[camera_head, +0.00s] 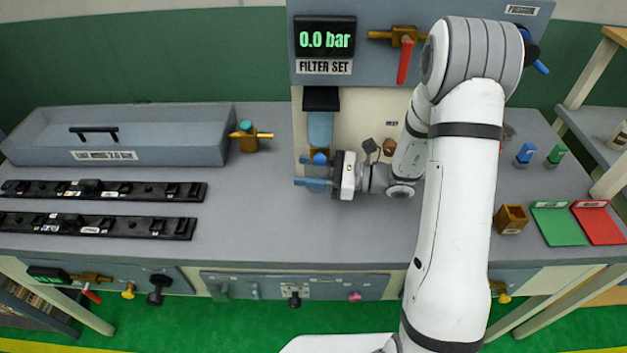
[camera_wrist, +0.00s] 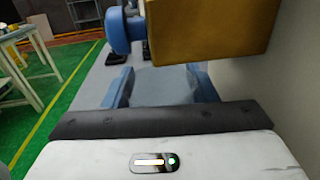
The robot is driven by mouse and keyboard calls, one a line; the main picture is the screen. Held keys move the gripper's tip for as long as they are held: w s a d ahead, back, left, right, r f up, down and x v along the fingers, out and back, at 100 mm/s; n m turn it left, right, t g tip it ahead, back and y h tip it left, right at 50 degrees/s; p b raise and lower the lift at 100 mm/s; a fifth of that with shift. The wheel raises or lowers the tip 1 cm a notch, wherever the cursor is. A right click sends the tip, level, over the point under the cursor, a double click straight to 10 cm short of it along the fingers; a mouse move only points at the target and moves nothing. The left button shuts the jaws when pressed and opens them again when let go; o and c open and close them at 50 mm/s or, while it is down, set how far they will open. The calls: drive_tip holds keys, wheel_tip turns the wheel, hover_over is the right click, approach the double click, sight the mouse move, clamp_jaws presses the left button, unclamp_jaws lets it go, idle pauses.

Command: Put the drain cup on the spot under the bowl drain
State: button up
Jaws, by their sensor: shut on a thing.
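My gripper (camera_head: 316,184) is low over the bench at the foot of the filter panel, just below the blue filter bowl (camera_head: 320,130). In the wrist view its blue fingers (camera_wrist: 162,88) are shut on a grey-blue thing, which I take to be the drain cup (camera_wrist: 160,82). Only part of the cup shows, and the head view does not show it clearly. A brass block (camera_wrist: 210,30) with a blue knob (camera_wrist: 122,30) is close above the fingers in the wrist view; it seems to be the bowl drain. The spot under the drain is hidden, and I cannot tell whether the cup touches the bench.
Two black clip rails (camera_head: 95,225) and a grey lidded case (camera_head: 115,135) are on the left. A small brass valve (camera_head: 248,136) stands beside the case. A brown open box (camera_head: 511,218) and green (camera_head: 556,226) and red trays (camera_head: 598,224) are on the right. The bench left of my gripper is clear.

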drive_tip(key=shift+w+d+f, duration=0.15)
drive_tip(key=shift+f, duration=0.45)
wheel_tip(320, 180, down, 3)
drive_tip(key=b, duration=0.3)
drive_tip(key=shift+f, duration=0.15)
drive_tip(key=shift+w+f, duration=0.15)
drive_tip(key=shift+w, duration=0.3)
drive_tip(key=shift+s, duration=0.2)
drive_tip(key=o, duration=0.8)
drive_tip(key=shift+w, duration=0.1)
drive_tip(key=shift+c, duration=0.2)
